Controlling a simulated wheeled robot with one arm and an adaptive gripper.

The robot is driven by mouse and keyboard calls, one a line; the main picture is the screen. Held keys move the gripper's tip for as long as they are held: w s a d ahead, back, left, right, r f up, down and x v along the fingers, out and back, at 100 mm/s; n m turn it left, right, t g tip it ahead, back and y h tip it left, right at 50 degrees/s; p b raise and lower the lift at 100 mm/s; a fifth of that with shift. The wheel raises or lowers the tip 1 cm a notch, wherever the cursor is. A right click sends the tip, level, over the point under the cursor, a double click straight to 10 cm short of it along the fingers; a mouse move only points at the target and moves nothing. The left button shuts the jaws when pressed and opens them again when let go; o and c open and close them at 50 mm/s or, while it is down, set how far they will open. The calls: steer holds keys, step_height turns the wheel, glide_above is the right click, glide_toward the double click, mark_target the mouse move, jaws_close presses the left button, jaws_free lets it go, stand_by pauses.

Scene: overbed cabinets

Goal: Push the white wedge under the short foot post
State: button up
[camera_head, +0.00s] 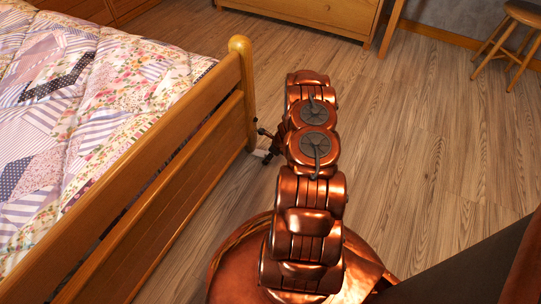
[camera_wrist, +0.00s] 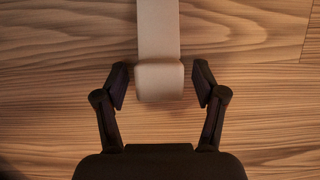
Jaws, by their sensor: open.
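The white wedge (camera_wrist: 159,35) lies on the wood floor in the wrist view, running from the top edge down to a thicker, blunt end. My gripper (camera_wrist: 161,84) is open, with a fingertip on each side of that blunt end and a narrow gap at each side. In the head view a small pale part of the wedge (camera_head: 260,153) shows beside my gripper (camera_head: 265,143), near the base of the bed's foot post (camera_head: 244,90). The far end of the wedge is cut off in the wrist view. I cannot tell whether it touches the post.
The bed's wooden footboard (camera_head: 165,195) runs along the left of my arm, with a patchwork quilt (camera_head: 80,110) behind it. A wooden cabinet (camera_head: 310,12) stands at the back and a stool (camera_head: 510,40) at the far right. The floor (camera_head: 430,130) to the right is clear.

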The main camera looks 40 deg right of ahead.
steer(key=shift+w+a+r, duration=0.1)
steer(key=shift+w+r, duration=0.05)
steer(key=shift+w, duration=0.15)
steer(key=v, duration=1.2)
steer(key=shift+s, duration=0.3)
steer(key=shift+s, duration=0.1)
